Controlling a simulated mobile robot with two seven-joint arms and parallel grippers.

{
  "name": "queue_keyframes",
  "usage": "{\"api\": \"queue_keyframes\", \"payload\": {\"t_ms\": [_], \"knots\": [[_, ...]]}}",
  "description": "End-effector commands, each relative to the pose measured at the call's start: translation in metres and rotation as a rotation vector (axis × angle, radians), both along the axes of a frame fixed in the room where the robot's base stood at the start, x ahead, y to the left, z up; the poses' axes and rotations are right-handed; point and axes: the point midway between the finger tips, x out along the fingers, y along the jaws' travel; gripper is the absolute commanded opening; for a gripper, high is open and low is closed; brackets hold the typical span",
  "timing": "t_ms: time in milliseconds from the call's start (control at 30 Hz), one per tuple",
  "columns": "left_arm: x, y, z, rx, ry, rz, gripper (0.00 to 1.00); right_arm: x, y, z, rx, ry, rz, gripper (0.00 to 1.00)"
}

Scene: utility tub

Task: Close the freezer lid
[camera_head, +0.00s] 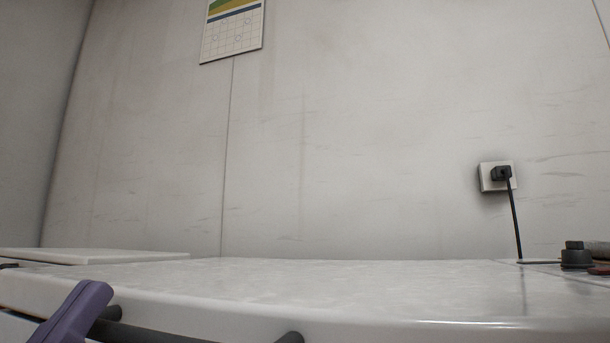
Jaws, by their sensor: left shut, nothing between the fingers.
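A broad white glossy slab, which looks like the freezer lid (330,285), spans the bottom of the head view. It lies about level, seen almost edge-on, with a rounded front edge. Whether a gap is left under it is hidden below the picture. A dark curved bar (165,335), perhaps a handle, shows in front of that edge, mostly cut off. My left gripper (78,308) shows as a purple part at the lower left, in front of the edge. It is shut and empty; I cannot tell whether it touches the slab. My right gripper is out of view.
A flat white panel (95,256) lies at the back left. A dark knob-like object (575,257) stands at the far right. A black cord (515,222) runs down from a plug in the wall outlet (495,177). A calendar (232,30) hangs on the pale wall.

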Motion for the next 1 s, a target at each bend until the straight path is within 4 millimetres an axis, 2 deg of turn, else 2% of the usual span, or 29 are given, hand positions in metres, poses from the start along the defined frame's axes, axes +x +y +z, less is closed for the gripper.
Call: {"api": "queue_keyframes", "payload": {"t_ms": [33, 300, 833, 1000], "knots": [[0.001, 0.000, -0.016, -0.004, -0.010, 0.001, 0.00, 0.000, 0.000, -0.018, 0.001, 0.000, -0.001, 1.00], [0.002, 0.000, -0.033, -0.014, -0.045, 0.000, 0.00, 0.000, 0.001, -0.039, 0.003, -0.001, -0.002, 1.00], [0.003, -0.001, -0.037, -0.014, -0.040, 0.000, 0.00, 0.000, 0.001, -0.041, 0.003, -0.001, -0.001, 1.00], [0.005, -0.001, -0.026, -0.014, -0.042, -0.001, 0.00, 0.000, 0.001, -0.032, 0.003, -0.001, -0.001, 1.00]]}}
